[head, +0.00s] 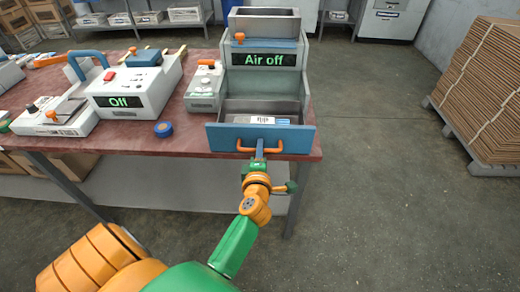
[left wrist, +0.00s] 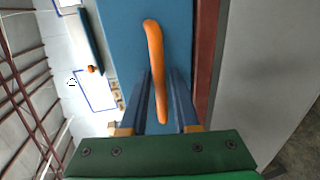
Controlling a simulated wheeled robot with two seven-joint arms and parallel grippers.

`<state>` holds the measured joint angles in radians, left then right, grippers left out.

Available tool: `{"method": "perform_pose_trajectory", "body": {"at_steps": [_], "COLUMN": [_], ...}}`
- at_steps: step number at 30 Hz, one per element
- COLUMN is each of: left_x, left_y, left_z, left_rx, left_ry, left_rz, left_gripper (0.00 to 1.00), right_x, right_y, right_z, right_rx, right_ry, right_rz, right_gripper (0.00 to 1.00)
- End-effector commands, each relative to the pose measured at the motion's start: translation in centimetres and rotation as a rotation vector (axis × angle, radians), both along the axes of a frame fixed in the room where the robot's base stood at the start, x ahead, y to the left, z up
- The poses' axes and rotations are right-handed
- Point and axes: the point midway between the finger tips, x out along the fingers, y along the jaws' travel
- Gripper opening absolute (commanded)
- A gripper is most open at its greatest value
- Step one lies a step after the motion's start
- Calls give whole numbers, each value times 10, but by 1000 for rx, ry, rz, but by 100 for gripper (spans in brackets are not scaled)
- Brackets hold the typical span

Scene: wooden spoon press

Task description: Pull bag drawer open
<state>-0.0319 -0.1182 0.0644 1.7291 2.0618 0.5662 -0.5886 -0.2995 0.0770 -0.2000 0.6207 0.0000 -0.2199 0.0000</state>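The bag drawer (head: 230,138) has a blue front with an orange handle (head: 246,150) and sits low in the grey machine marked "Air off" (head: 264,77). It stands partly pulled out, and its inside shows with a white labelled packet (head: 262,120) in it. My left gripper (head: 260,147) is at the handle. In the left wrist view the orange handle (left wrist: 154,55) runs between the two dark blue fingers of the left gripper (left wrist: 162,80). The fingers look spread, with small gaps beside the handle. My right gripper is not in view.
The red-topped table (head: 190,140) also holds a white unit reading "Off" (head: 135,88), a small box with an orange knob (head: 205,87) and a blue roll (head: 164,129). Stacked cardboard (head: 488,85) stands at the right. The floor between is clear.

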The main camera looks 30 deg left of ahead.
Motion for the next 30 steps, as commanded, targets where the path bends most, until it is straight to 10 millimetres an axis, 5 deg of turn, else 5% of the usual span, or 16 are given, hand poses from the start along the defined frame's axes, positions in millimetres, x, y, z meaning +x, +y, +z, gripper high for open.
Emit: {"method": "perform_pose_trajectory", "body": {"at_steps": [9, 24, 28, 30], "left_x": [-50, -56, -50, -52], "left_y": [-31, -36, -56, -89], "left_z": [11, 13, -20, -71], "left_rx": [-2, 6, 222, 458], "left_ry": [3, 4, 98, 232], "left_rz": [-1, -4, -139, -364], "left_gripper": [30, 30, 30, 30], "right_x": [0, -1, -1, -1], "right_y": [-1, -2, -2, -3], "right_z": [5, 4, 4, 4], "right_rx": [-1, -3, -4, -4], "right_ry": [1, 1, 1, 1], "right_rz": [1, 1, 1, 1], "right_gripper": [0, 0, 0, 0]}}
